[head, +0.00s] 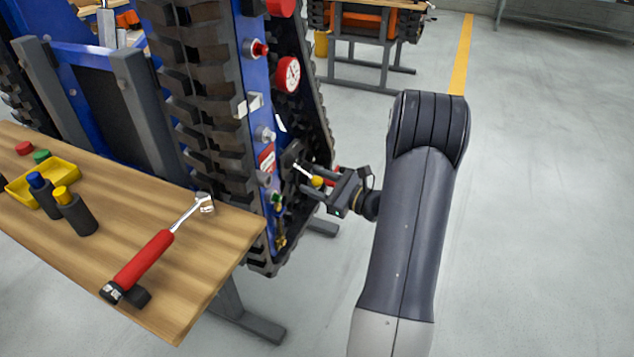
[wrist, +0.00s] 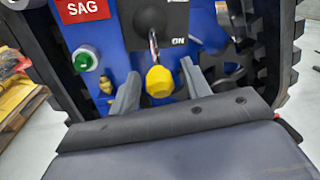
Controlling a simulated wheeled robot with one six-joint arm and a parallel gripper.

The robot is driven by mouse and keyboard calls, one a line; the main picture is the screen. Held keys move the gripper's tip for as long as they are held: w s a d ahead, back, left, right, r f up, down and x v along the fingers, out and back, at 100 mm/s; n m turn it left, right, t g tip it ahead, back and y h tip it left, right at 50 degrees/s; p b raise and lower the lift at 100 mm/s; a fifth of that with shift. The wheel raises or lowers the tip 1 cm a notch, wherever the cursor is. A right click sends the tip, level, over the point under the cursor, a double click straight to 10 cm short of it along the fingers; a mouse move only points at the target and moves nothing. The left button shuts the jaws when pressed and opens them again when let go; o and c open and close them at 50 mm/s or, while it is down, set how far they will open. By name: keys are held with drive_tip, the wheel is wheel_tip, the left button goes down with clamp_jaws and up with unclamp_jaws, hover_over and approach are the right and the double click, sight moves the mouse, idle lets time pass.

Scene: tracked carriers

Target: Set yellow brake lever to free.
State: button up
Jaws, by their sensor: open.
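The yellow brake lever is a thin metal rod with a yellow knob (head: 317,181) on the blue side panel of the tracked carrier. In the wrist view its knob (wrist: 159,82) stands out toward me, below a black plate (wrist: 160,18) where the rod starts. The word ON is printed on that plate near the rod; other plate lettering is cut off. My gripper (head: 313,182) is at the panel, its fingers (wrist: 162,72) open on either side of the knob. Gaps show between the knob and both fingers in the wrist view.
Black tracks flank the panel. A wooden bench (head: 220,235) with a red-handled wrench (head: 145,262) stands left. Floor on the right is clear.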

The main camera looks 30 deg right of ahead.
sight(318, 177)
clamp_jaws()
idle(0.3)
drive_tip(key=p, duration=0.1)
drive_tip(key=r+g+p, duration=0.1)
drive_tip(key=p, duration=0.1)
drive_tip(key=r+h+p, duration=0.1)
drive_tip(key=shift+s+d+r+g, duration=0.15)
drive_tip(key=shift+s+d+g, duration=0.15)
drive_tip(key=shift+g, duration=0.1)
wheel_tip(318, 177, up, 3)
drive_tip(key=g+h+p, duration=0.2)
drive_tip(key=g+p, duration=0.1)
drive_tip(key=p, duration=0.4)
drive_tip(key=shift+s+n, duration=0.15)
drive_tip(key=shift+n, duration=0.15)
wheel_tip(318, 177, up, 2)
drive_tip(key=g+h+p, duration=0.2)
drive_tip(key=p, duration=0.6)
drive_tip(key=shift+r+g, duration=0.15)
drive_tip(key=shift+g, duration=0.25)
drive_tip(key=p, duration=0.1)
drive_tip(key=g+p, duration=0.1)
drive_tip(key=shift+w+a+r+h+p, duration=0.15)
drive_tip(key=shift+w+r+h+p, duration=0.1)
drive_tip(key=shift+h+p, duration=0.15)
drive_tip(key=shift+p, duration=0.45)
